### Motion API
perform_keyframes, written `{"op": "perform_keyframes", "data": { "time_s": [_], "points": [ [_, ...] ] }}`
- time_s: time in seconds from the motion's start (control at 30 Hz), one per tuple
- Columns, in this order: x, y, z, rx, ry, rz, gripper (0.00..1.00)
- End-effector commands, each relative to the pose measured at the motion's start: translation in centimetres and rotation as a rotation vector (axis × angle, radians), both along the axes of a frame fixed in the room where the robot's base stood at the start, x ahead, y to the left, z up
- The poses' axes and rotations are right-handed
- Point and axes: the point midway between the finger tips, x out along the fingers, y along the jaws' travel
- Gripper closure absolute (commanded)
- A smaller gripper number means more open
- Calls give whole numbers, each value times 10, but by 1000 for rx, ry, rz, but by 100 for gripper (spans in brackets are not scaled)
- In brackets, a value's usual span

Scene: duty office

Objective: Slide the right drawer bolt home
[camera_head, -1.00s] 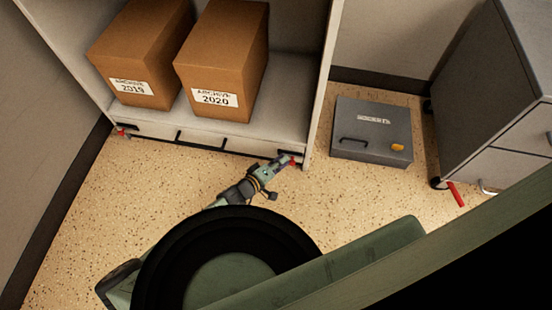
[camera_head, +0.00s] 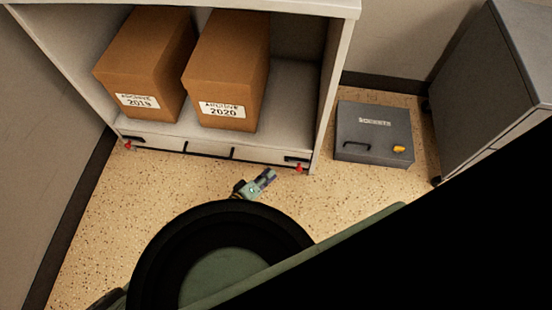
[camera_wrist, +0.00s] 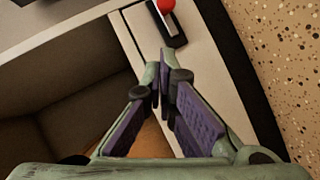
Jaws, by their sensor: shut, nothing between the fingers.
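The right drawer bolt (camera_head: 297,158) is a small black fitting with a red knob (camera_head: 299,168), at the right end of the low drawer front (camera_head: 262,155) under the shelf. In the wrist view its black plate (camera_wrist: 170,28) and red knob (camera_wrist: 167,5) show at the top, the knob partly cut off by the frame edge. My gripper (camera_head: 268,176) is just in front of the drawer, left of the knob and apart from it. In the wrist view its fingers (camera_wrist: 162,75) are shut and empty, pointing towards the plate. Whether the bolt is fully home cannot be told.
A second bolt with a red knob (camera_head: 127,146) is at the drawer's left end. Two archive boxes (camera_head: 146,62) (camera_head: 227,68) stand on the shelf (camera_head: 295,95). A grey case (camera_head: 375,135) lies on the floor, right of the shelf. A grey cabinet (camera_head: 480,80) stands farther right. Speckled floor in front is clear.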

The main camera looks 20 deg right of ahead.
Motion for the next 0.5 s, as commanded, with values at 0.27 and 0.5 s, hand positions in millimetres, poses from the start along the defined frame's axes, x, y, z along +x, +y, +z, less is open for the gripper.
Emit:
{"op": "perform_keyframes", "data": {
  "time_s": [0.27, 0.5],
  "points": [
    [-16, 34, 12, 1, 0, 0, 100],
    [-18, 38, 13, 0, 0, 0, 100]
  ]
}}
